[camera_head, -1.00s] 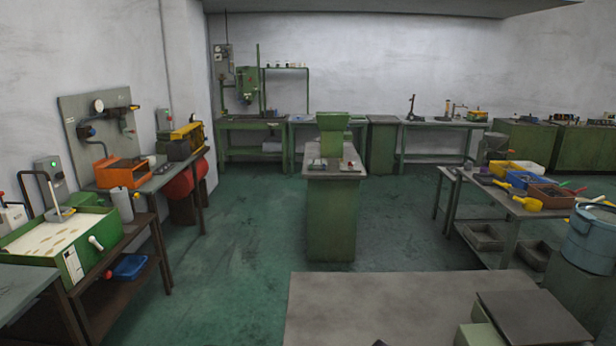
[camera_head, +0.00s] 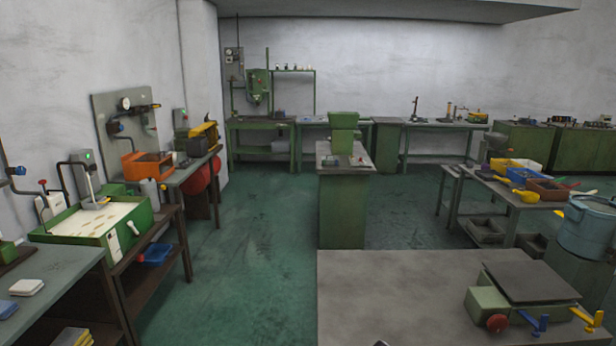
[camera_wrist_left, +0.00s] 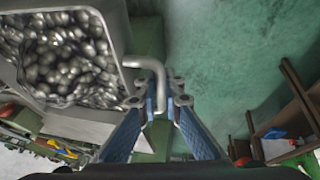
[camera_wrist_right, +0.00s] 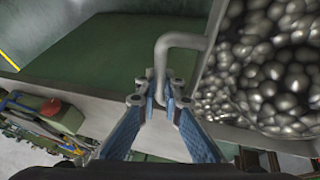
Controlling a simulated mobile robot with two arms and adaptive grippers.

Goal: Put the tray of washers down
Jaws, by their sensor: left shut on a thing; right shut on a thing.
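The metal tray of washers shows in the left wrist view (camera_wrist_left: 112,40) and in the right wrist view (camera_wrist_right: 207,55). It is full of small shiny metal pieces (camera_wrist_right: 265,75), which look rounded. My left gripper (camera_wrist_left: 160,102) is shut on a bent handle (camera_wrist_left: 148,64) on one side of the tray. My right gripper (camera_wrist_right: 156,100) is shut on the other handle (camera_wrist_right: 172,40). I cannot tell from these frames whether anything supports the tray from below.
A grey-topped table (camera_head: 390,290) stands close in front, its left part bare. A dark plate (camera_head: 530,283) and a red-knobbed fixture (camera_head: 497,322) sit at its right. Benches with a green machine (camera_head: 95,222) line the left. Green floor (camera_head: 250,250) lies open between.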

